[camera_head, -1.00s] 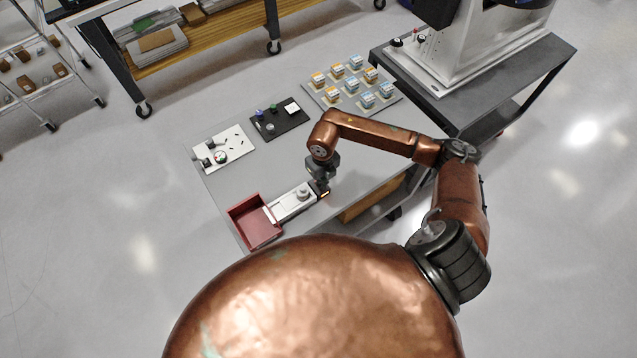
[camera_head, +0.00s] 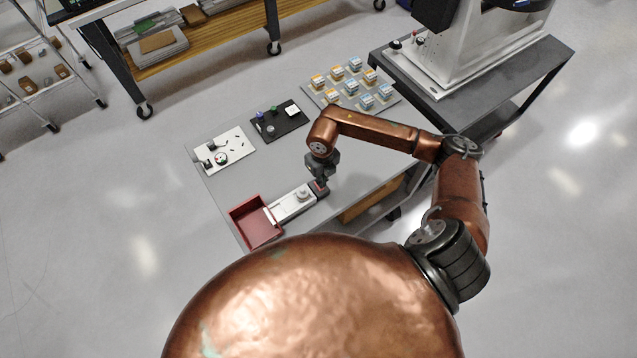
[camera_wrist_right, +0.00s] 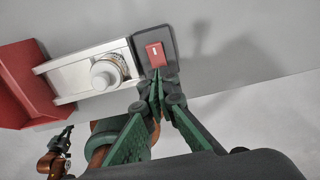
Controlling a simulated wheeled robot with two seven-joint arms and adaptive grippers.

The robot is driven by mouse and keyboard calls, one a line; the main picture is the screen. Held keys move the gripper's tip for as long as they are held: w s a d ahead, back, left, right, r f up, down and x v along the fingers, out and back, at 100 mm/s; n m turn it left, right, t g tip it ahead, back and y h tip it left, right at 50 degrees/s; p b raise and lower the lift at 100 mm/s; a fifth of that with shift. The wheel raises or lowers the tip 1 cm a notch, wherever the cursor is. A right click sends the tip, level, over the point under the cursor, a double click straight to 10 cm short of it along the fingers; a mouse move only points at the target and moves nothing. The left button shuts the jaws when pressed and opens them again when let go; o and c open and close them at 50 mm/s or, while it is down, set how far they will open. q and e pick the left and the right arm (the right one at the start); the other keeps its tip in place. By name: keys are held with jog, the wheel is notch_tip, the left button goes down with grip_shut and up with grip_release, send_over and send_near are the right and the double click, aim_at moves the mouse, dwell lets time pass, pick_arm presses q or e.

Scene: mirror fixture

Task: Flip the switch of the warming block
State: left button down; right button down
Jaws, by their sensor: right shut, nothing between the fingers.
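The warming block (camera_head: 288,208) is a pale, silvery unit on the grey table, with a round white knob (camera_wrist_right: 106,74) on top. At its right end is a dark plate (camera_wrist_right: 148,39) bearing a red rocker switch (camera_wrist_right: 155,54) with a small white mark. My right gripper (camera_wrist_right: 158,88) is shut and empty, its green fingertips at the lower edge of the switch in the wrist view. I cannot tell whether they touch it. In the head view the right gripper (camera_head: 321,180) points down over the block's right end and partly hides the switch. My left gripper is not in view.
A red open tray (camera_head: 238,211) adjoins the block's left end. Farther back are a white panel (camera_head: 235,142), a black panel (camera_head: 285,127) and a grey board (camera_head: 318,94) with several small boxes. The table (camera_head: 255,178) is clear between these and the block.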

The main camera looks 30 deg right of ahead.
jog(key=shift+r, duration=0.15)
dwell(0.4)
notch_tip(320, 180, up, 5)
jog(key=p, duration=0.3)
dwell(0.3)
dwell(0.4)
